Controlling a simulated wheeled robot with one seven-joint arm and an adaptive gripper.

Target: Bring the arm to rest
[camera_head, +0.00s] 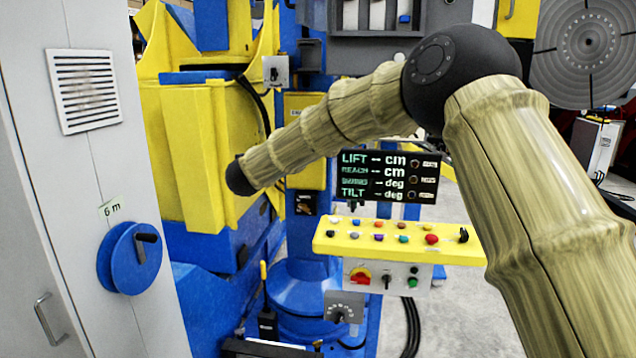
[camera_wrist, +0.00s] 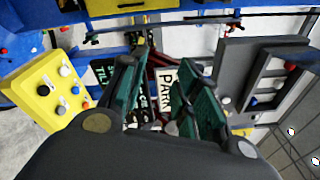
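My arm (camera_head: 340,115) crosses the head view from the lower right to a black elbow joint, then reaches left to a dark wrist joint in front of the yellow machine. My gripper is not visible in the head view. In the wrist view my gripper (camera_wrist: 157,80) shows two dark green fingers, apart with a gap between them and nothing held. Behind the gap are a white label reading "PARK" (camera_wrist: 165,95), partly covered by a finger, and part of a dark display with pale lettering (camera_wrist: 103,75).
A yellow control panel (camera_head: 341,243) with coloured knobs stands below a readout display (camera_head: 351,176) showing dashes. The yellow and blue machine (camera_head: 185,130) fills the left-centre. A grey cabinet (camera_head: 60,220) with a blue handwheel (camera_head: 117,258) is at left. Grey floor shows at lower right.

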